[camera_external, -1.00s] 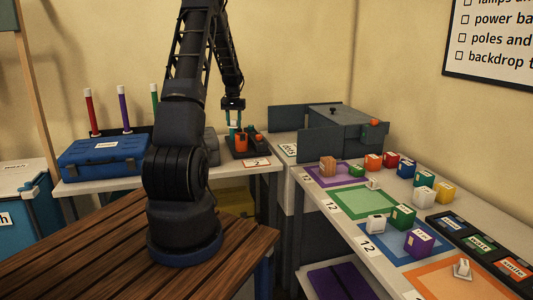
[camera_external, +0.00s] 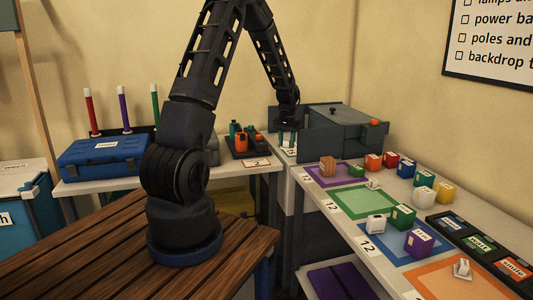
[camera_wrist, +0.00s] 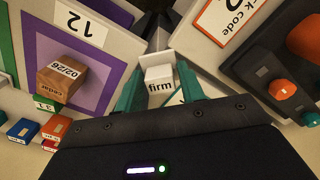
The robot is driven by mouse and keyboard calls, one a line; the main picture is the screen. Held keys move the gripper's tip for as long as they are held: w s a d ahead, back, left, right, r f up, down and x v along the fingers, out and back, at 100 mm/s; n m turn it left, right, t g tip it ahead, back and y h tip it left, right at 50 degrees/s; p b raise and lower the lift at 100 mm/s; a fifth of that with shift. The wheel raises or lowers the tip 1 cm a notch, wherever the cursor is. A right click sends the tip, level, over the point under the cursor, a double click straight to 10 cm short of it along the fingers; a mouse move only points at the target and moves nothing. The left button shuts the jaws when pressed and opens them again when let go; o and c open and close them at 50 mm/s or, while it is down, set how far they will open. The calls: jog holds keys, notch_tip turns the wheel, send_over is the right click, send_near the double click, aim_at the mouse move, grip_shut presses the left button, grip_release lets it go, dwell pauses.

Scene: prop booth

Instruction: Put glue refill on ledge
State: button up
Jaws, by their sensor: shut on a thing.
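My gripper (camera_wrist: 160,90) has teal fingers and is shut on a small white block labelled "firm" (camera_wrist: 160,87), seen between the fingertips in the wrist view; I take it to be the glue refill. In the external view, my gripper (camera_external: 287,138) hangs over the pale strip (camera_external: 286,158) at the far end of the right-hand table, left of the grey box. This strip may be the ledge. A card lies there, partly hidden beneath my gripper.
A dark tray (camera_external: 246,152) with orange and teal items stands left of my gripper. The grey box (camera_external: 345,130) and its upright panel (camera_external: 318,146) are close on the right. A purple mat (camera_external: 322,181) with a brown block (camera_external: 327,163) lies in front.

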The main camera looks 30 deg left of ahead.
jog(key=w+a+r+n, duration=0.1)
jog(key=a+r+n, duration=0.15)
jog(key=a, duration=1.35)
jog(key=w+a+r+n, duration=0.1)
jog(key=a+r+n, duration=0.15)
jog(key=a, duration=1.35)
jog(key=s+a+r+n, duration=0.15)
jog(key=s+a, duration=0.35)
jog(key=a, duration=0.6)
jog(key=s+a+r+n, duration=0.1)
jog(key=s+a+r, duration=0.2)
jog(key=s+a, duration=0.55)
jog(key=s+a+r+n, duration=0.2)
jog(key=s+a, duration=0.1)
jog(key=a, duration=1)
jog(key=shift+m, duration=0.25)
notch_tip(320, 180, down, 20)
jog(key=shift+w+a+r, duration=0.1)
jog(key=shift+w, duration=0.05)
jog(key=o, duration=1)
jog(key=shift+o, duration=0.2)
